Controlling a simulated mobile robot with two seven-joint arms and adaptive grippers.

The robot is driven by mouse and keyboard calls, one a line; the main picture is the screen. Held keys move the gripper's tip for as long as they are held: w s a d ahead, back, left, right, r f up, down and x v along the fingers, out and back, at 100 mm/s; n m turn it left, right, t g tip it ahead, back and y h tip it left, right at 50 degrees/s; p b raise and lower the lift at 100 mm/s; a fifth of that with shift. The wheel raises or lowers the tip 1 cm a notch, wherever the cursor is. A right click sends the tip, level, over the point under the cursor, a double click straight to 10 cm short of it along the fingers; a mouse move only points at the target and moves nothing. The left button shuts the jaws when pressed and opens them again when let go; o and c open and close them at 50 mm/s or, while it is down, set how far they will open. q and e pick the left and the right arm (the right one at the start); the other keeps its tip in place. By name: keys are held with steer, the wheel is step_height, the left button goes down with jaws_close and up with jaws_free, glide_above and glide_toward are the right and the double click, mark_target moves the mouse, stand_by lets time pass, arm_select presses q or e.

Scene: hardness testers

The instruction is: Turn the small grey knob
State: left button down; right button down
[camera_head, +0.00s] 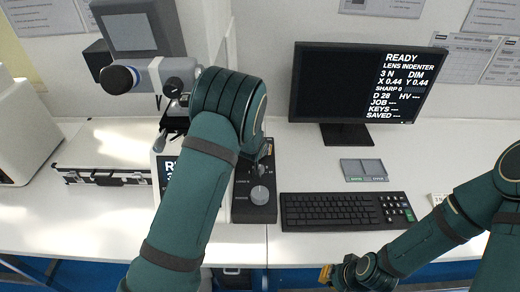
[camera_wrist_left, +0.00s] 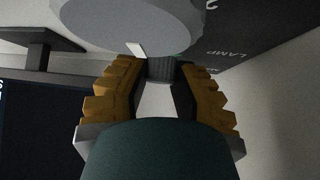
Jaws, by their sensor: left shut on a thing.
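The small grey knob (camera_wrist_left: 160,68), dark and ridged, sits between the yellow fingertips of my left gripper (camera_wrist_left: 160,78) in the left wrist view. The gripper is shut on it. A large pale grey disc (camera_wrist_left: 135,18) is close above the fingertips, with a small white tab at its lower edge. A dark panel (camera_wrist_left: 262,35) with the word LAMP is to the right. In the head view my left arm hides most of the gripper and the small knob, above the black control box (camera_head: 240,207). My right gripper (camera_head: 332,273) is low at the front edge; its fingers are unclear.
A large round grey knob (camera_head: 260,195) is on the box. The monitor (camera_head: 335,85) reads READY. A keyboard (camera_head: 335,211), a small grey pad (camera_head: 364,171), a tester (camera_head: 145,70) and a silver case (camera_head: 108,175) stand on the white bench (camera_head: 75,228).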

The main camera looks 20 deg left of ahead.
arm_select(q)
steer(key=c, duration=0.7)
jaws_free()
steer(key=shift+c, duration=0.2)
steer(key=a+v, duration=0.1)
steer(key=v, duration=1)
steer(key=shift+s+d+r, duration=0.3)
steer(key=shift+d+r, duration=0.05)
steer(key=shift+d, duration=0.15)
